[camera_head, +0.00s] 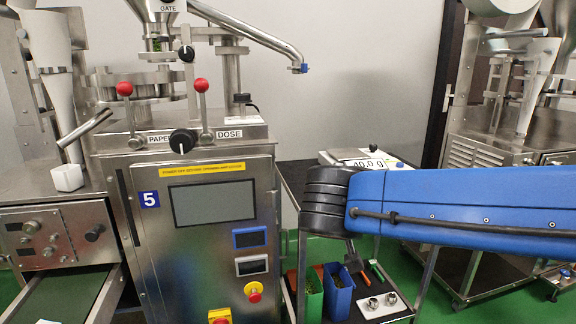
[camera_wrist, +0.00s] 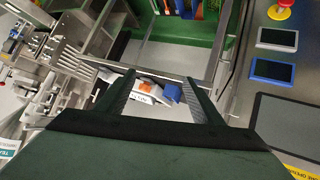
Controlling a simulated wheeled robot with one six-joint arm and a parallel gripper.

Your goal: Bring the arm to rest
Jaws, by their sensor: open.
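My gripper (camera_wrist: 158,78) shows in the wrist view with its two dark fingers spread apart and nothing held between them. Past the fingers, lower down, lie a white item with an orange patch (camera_wrist: 150,90) and a small blue block; I cannot tell exactly what they are. In the head view my blue arm reaches in from the right edge, ending in a black ribbed part in front of the dark cart. My gripper cannot be made out clearly there.
Packing machine number 5 (camera_head: 215,255) stands close on the left, with red-knobbed levers and a dark screen (camera_head: 213,203). A scale reading 40.0 g (camera_head: 345,156) sits on the cart (camera_head: 297,178). Green and blue bins (camera_head: 338,297) stand below. Another machine (camera_head: 480,150) stands right.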

